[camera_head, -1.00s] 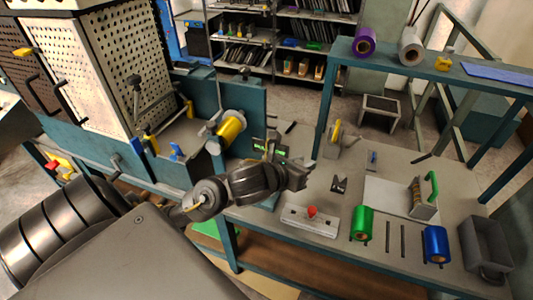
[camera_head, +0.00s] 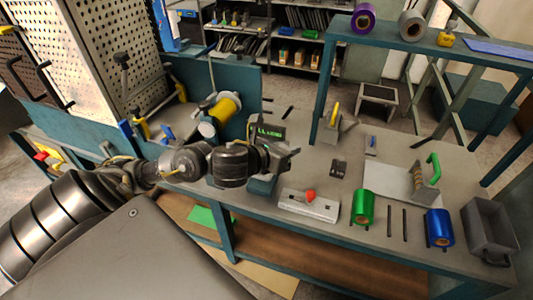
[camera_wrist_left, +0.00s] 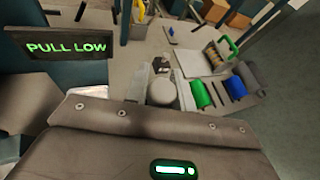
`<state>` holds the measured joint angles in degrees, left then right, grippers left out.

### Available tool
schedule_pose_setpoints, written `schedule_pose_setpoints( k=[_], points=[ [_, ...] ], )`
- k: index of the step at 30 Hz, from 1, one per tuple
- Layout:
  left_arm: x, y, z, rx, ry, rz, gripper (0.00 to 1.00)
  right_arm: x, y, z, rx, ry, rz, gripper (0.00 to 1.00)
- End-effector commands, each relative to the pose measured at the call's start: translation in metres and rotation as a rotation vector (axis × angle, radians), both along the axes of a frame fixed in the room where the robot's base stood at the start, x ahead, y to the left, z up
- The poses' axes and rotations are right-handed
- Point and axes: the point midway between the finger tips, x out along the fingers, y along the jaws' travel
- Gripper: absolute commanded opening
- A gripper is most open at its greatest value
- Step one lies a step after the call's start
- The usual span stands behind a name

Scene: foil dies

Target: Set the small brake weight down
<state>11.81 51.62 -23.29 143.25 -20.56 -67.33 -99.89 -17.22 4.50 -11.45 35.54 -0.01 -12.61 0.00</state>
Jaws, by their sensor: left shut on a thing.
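My left gripper (camera_head: 290,155) is over the left part of the workbench, beside a small display with green text (camera_head: 270,132). In the left wrist view, a pale grey rounded cylinder, apparently the small brake weight (camera_wrist_left: 162,92), sits between the fingers of my left gripper (camera_wrist_left: 163,84). The gripper is shut on it. Its lower part is hidden by the gripper body. In the head view the weight cannot be made out. The display reads "PULL LOW" in the wrist view (camera_wrist_left: 66,47). My right gripper is in neither view.
A pale fixture with a red knob (camera_head: 309,205) lies at the bench's front edge. A small dark block (camera_head: 338,167) stands behind it. Green (camera_head: 362,207) and blue (camera_head: 438,228) foil rolls, a green-handled tool (camera_head: 432,170) and a grey bin (camera_head: 490,225) are to the right.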

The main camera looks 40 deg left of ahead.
Motion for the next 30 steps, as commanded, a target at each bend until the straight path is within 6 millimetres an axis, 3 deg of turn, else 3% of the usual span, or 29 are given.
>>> schedule_pose_setpoints(
  k=[3, 10, 15, 20, 30],
  points=[
    [0.003, 0.013, -0.007, 0.007, 0.0, 0.008, 0.0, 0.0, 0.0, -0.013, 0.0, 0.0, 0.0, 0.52],
    [0.019, 0.057, -0.028, 0.003, 0.007, 0.011, 0.0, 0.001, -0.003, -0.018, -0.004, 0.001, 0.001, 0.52],
    [0.027, 0.076, -0.057, -0.002, 0.007, 0.008, 0.0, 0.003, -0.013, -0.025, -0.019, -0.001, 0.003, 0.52],
    [0.032, 0.088, -0.07, -0.001, 0.003, 0.007, 0.0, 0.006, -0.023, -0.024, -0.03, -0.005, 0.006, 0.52],
    [0.036, 0.1, -0.085, -0.001, 0.004, 0.008, 0.0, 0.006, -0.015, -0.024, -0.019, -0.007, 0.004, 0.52]
  ],
)
